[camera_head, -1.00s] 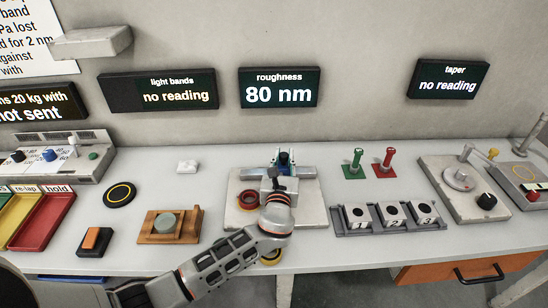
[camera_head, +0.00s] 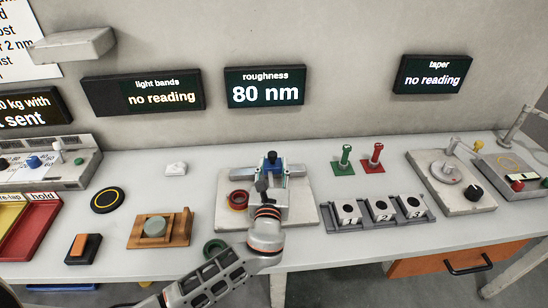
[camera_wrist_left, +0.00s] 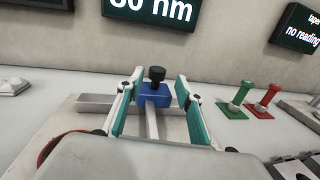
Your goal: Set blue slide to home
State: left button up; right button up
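The blue slide (camera_head: 272,163) is a small block with a black knob on top. It sits at the back of a pale fixture plate (camera_head: 306,215), at a grey crossbar (camera_head: 243,173). In the left wrist view the blue slide (camera_wrist_left: 154,97) stands where a narrow rail running toward me meets the crossbar. My left gripper (camera_head: 270,180) reaches over the fixture from the front. In the wrist view its two teal-padded fingers (camera_wrist_left: 160,80) are apart, one on each side of the slide. I cannot tell whether either pad touches it. My right gripper is not in view.
A red ring (camera_head: 238,200) lies on the plate's left side, and a green ring (camera_head: 214,249) is near my forearm. A wooden block holder (camera_head: 145,240) stands left. A numbered rack (camera_head: 378,225) and green (camera_head: 344,163) and red (camera_head: 373,160) posts stand right.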

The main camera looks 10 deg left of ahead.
pick_arm(q)
jog(key=s, duration=0.5)
jog(key=s+d, duration=0.1)
jog(key=s, duration=0.1)
jog(key=shift+s, duration=0.2)
